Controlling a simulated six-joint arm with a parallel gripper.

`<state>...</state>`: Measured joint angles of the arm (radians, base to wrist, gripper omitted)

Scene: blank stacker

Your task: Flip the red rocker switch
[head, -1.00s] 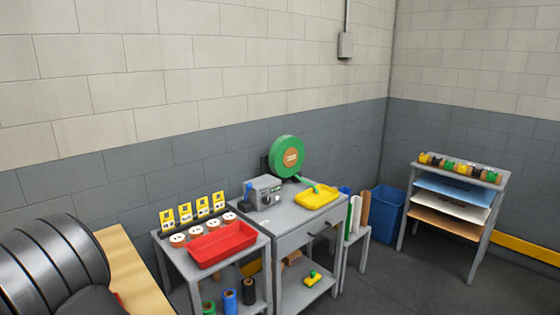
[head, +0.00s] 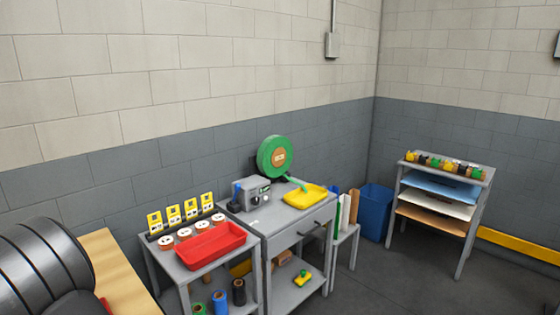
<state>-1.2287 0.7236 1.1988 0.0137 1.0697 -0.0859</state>
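I cannot make out a red rocker switch in the head view. A small red bit (head: 104,304) shows at the bottom left, beside a dark ribbed cylinder and a tan board; most of it is hidden and I cannot tell what it is. A grey box with dials (head: 251,193) stands on the grey workbench (head: 262,223), and no red switch can be made out on it. My gripper is not in view.
The dark ribbed cylinder (head: 40,268) and tan board (head: 115,268) fill the lower left. A red tray (head: 210,246) lies on the left table, a yellow tray (head: 304,196) on the workbench. A blue bin (head: 375,213) and a rack (head: 440,211) stand right. The floor at lower right is clear.

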